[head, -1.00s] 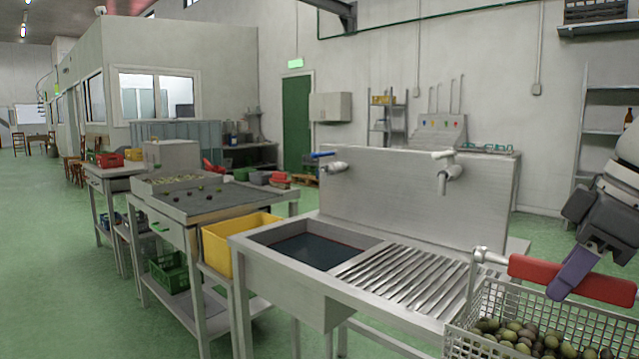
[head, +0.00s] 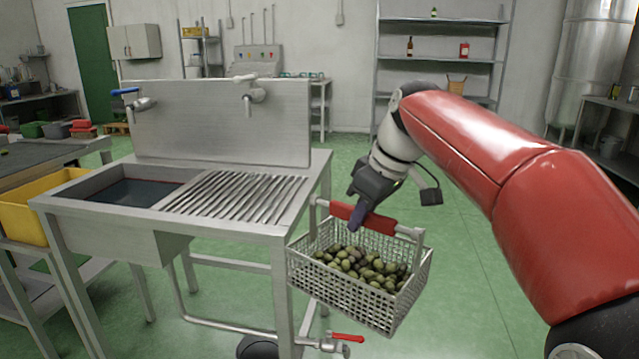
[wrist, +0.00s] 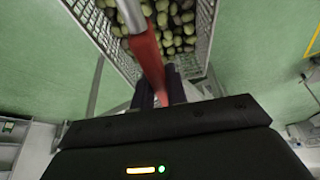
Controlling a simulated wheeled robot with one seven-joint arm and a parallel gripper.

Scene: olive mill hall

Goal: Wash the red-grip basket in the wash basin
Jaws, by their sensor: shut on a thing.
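The red-grip basket (head: 345,293) is a pale mesh basket with several green and dark olives in it. My gripper (head: 357,218) is shut on its red grip (head: 378,219) and holds the basket in the air, to the right of the sink unit's front right corner. The wrist view also shows the red grip (wrist: 148,58) between my fingers, with the olives (wrist: 172,22) beyond. The wash basin (head: 125,193) is at the left of the sink unit and holds dark water. A ribbed drainboard (head: 235,193) lies between the basin and the basket.
A blue-handled tap (head: 138,102) is above the basin and a white-handled tap (head: 253,95) above the drainboard. A red-levered valve (head: 335,343) is low below the basket. A yellow crate (head: 22,213) stands left of the basin. Green floor behind the basket is clear.

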